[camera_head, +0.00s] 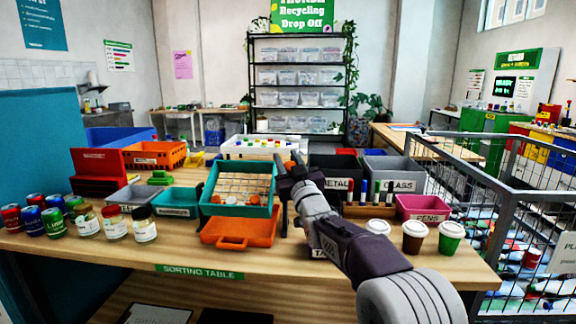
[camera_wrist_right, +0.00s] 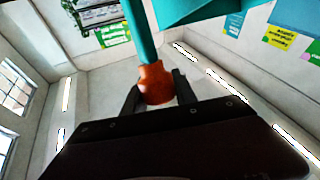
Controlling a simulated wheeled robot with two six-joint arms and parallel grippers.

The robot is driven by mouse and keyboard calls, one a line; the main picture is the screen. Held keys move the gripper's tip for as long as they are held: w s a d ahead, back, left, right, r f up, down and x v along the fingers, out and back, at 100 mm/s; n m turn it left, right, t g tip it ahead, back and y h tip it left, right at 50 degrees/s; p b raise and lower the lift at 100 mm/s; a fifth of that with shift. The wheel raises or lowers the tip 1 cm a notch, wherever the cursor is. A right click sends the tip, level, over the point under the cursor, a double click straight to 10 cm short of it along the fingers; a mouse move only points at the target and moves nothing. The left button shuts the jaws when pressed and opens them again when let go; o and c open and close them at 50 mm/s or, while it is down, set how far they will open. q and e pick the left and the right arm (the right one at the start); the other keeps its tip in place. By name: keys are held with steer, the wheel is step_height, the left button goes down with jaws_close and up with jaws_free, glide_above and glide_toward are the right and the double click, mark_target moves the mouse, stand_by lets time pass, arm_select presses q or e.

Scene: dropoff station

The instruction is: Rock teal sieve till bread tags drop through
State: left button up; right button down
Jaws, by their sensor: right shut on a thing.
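The teal sieve (camera_head: 240,210) is held over the orange tray (camera_head: 238,232) on the sorting table. Its mesh (camera_head: 244,184) shows pale, with a few small orange and whitish bits near its lower edge; I cannot tell which are bread tags. My right gripper (camera_head: 293,172) is at the sieve's right side. In the right wrist view my right gripper (camera_wrist_right: 158,88) is shut around the reddish-brown end (camera_wrist_right: 156,82) of a teal handle (camera_wrist_right: 142,35). The tray's inside is mostly hidden under the sieve. My left gripper is not in view.
Cans (camera_head: 54,222) and lidded jars (camera_head: 115,224) stand on the left. A teal bin (camera_head: 175,212) sits close left of the sieve. Grey bins, a pink pens bin (camera_head: 423,208) and paper cups (camera_head: 413,237) stand on the right. The table's front strip (camera_head: 110,250) is bare.

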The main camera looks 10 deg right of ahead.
steer(key=shift+s+a+f, duration=0.1)
steer(key=shift+s+a, duration=0.1)
steer(key=shift+s, duration=0.2)
stand_by(0.4)
steer(key=c, duration=1.2)
jaws_free()
steer(key=shift+o, duration=1)
steer(key=shift+s+a, duration=0.1)
steer(key=shift+s, duration=0.05)
steer(key=shift+b, duration=0.3)
steer(key=shift+s, duration=0.15)
steer(key=v, duration=0.8)
steer(key=shift+s+b, duration=0.3)
steer(key=shift+b, duration=0.1)
steer(key=shift+f, duration=0.1)
